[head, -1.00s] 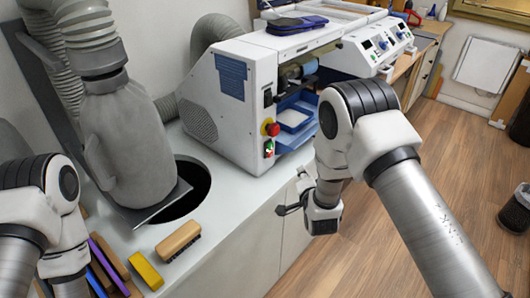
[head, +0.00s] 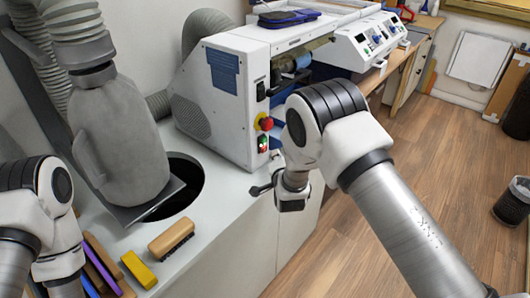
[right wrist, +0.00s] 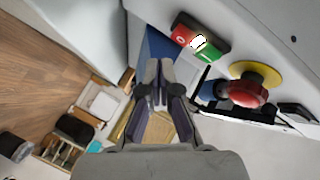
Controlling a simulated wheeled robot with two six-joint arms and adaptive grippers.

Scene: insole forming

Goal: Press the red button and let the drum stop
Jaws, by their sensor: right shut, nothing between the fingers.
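The white machine (head: 225,100) stands on the bench. On its front edge is a red mushroom button (head: 266,124) on a yellow collar, with a small red and green switch (head: 262,143) below it. The right wrist view shows the red button (right wrist: 243,92) at the right and the switch (right wrist: 200,42) at upper middle. My right gripper (right wrist: 159,70) is shut and empty, pointing near the switch and apart from the red button. In the head view it is just below the switch, partly hidden by my arm. The drum (head: 318,52) shows partly in the machine's opening. My left gripper is out of frame.
A wooden brush (head: 171,236) and a yellow block (head: 138,269) lie nearby. A dark blue item (head: 288,18) lies on top of the machine. The floor at right is mostly clear.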

